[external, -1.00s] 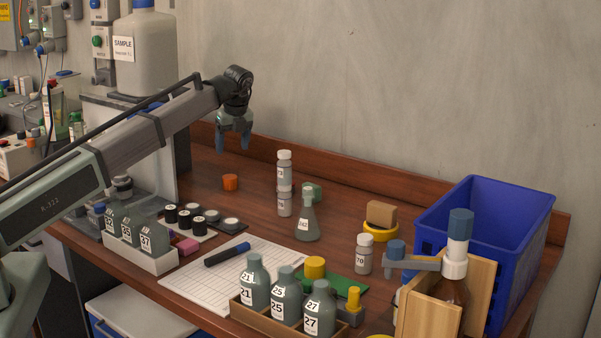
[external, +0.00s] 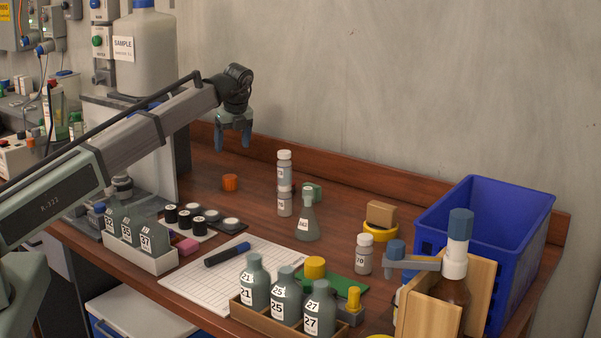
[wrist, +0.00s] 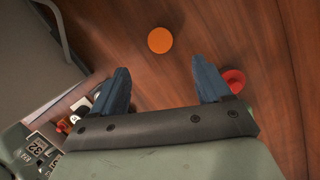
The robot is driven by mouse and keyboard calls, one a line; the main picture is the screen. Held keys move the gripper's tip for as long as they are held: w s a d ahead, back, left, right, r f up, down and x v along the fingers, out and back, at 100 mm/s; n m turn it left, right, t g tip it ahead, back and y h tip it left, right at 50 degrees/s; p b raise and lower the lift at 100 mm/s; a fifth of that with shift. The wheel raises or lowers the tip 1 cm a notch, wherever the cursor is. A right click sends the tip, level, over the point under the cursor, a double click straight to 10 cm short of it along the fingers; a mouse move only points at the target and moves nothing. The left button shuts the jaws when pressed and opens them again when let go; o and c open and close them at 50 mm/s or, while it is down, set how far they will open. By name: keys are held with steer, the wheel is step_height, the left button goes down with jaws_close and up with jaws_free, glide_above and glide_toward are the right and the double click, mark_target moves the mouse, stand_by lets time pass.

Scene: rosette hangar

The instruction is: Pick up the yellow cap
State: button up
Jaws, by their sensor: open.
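A yellow cap (external: 315,267) sits on a green mat (external: 347,286) behind the row of numbered bottles, well to the right of my gripper. My gripper (external: 234,145) hangs above the back left of the table, fingers pointing down, open and empty. In the wrist view its two blue fingers (wrist: 160,70) are spread apart. An orange round piece (wrist: 160,40) lies on the wood beyond the fingertips. The yellow cap cannot be made out in the wrist view.
A yellow ring (external: 381,235) lies under a brown block (external: 381,213). A blue bin (external: 430,217) stands at right.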

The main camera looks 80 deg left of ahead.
step_height(320, 180, up, 8)
steer(key=m+t+h, duration=0.1)
steer(key=m+h, duration=0.2)
glide_above(314, 261)
step_height(314, 261, down, 5)
steer(key=f, duration=0.9)
steer(key=shift+w+d+f, duration=0.1)
steer(key=shift+w+f, duration=0.15)
steer(key=shift+f, duration=0.15)
steer(key=shift+s+f, duration=0.2)
steer(key=shift+f, duration=2.35)
steer(key=shift+c, duration=0.3)
steer(key=c, duration=1)
